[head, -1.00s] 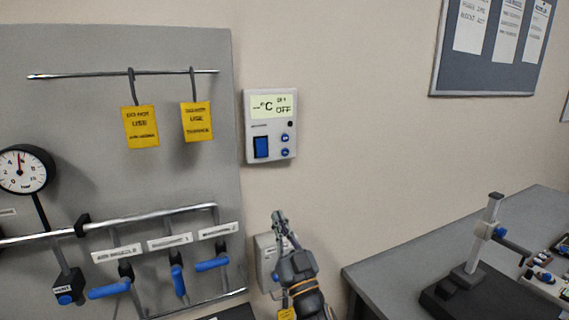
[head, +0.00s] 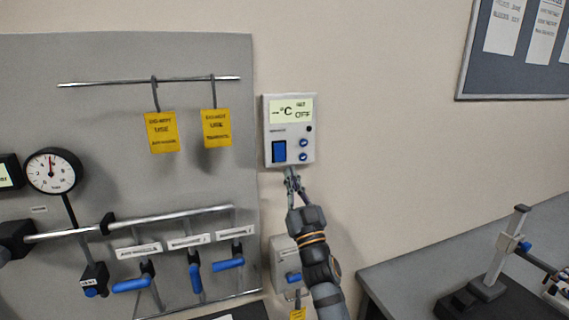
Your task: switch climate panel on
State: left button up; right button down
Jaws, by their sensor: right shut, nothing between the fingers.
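The climate panel (head: 290,130) is a white box on the wall right of the grey board. Its display (head: 291,109) reads "--°C" and "OFF". My left gripper is not in view.
The grey board (head: 100,60) carries yellow "do not use" tags (head: 162,132), a gauge (head: 53,170) and several blue-handled valves (head: 195,278). A grey box (head: 282,262) is on the wall behind my right arm. A bench with a stand (head: 497,255) is at lower right.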

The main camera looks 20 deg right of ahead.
aim_at(281, 154)
jog(key=w+b, duration=0.2)
jog(key=w, duration=0.3)
jog(key=shift+r+b, duration=0.1)
jog(key=shift+b, duration=0.3)
jog(key=shift+w+r, duration=0.1)
jog(key=shift+w, duration=0.15)
jog(key=shift+s+r, duration=0.1)
